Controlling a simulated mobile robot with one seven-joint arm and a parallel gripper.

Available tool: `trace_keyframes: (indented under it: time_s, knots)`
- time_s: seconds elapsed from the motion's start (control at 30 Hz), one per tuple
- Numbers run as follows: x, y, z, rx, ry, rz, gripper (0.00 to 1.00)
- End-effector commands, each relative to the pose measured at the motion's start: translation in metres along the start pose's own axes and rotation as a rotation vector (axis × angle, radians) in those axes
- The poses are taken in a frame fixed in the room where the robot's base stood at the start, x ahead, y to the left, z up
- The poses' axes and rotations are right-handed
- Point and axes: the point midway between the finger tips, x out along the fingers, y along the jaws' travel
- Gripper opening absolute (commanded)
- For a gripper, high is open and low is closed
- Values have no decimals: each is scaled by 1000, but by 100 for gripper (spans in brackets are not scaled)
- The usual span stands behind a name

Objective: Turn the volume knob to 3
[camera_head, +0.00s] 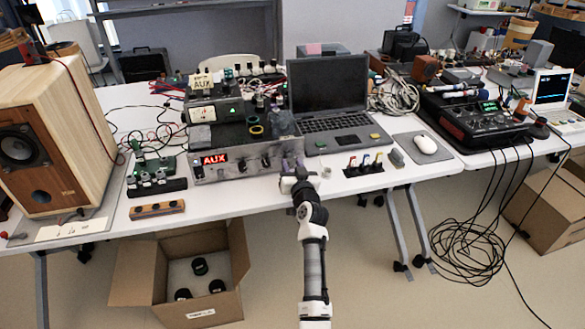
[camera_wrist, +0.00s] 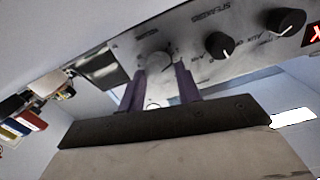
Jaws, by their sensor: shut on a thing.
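The silver amplifier (camera_head: 225,174) stands at the front of the white table with a red "AUX" display (camera_head: 214,159). Black knobs (camera_head: 242,167) sit along its front panel. In the wrist view the panel (camera_wrist: 190,35) is tilted and shows two black knobs with white pointer lines, one in the middle (camera_wrist: 218,45) and one at the right (camera_wrist: 285,21). In the head view my gripper (camera_head: 292,168) is at the panel's right end. The knob's pointer and scale are not readable.
A laptop (camera_head: 328,85) stands behind and right of my gripper. A small black switch box (camera_head: 363,166) is close on the right. A wooden speaker (camera_head: 58,140) is at the far left, and an open cardboard box (camera_head: 148,272) is on the floor.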

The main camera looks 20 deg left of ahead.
Motion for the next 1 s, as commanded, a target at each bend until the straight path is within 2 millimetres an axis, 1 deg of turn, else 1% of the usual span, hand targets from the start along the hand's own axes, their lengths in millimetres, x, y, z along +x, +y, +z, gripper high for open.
trace_keyframes:
  time_s: [0.6,0.8,1.0]
  knots:
    - [0,0,0,583,-3,0,11]
    - [0,0,1,746,-3,1,11]
    - [0,0,1,870,-3,1,11]
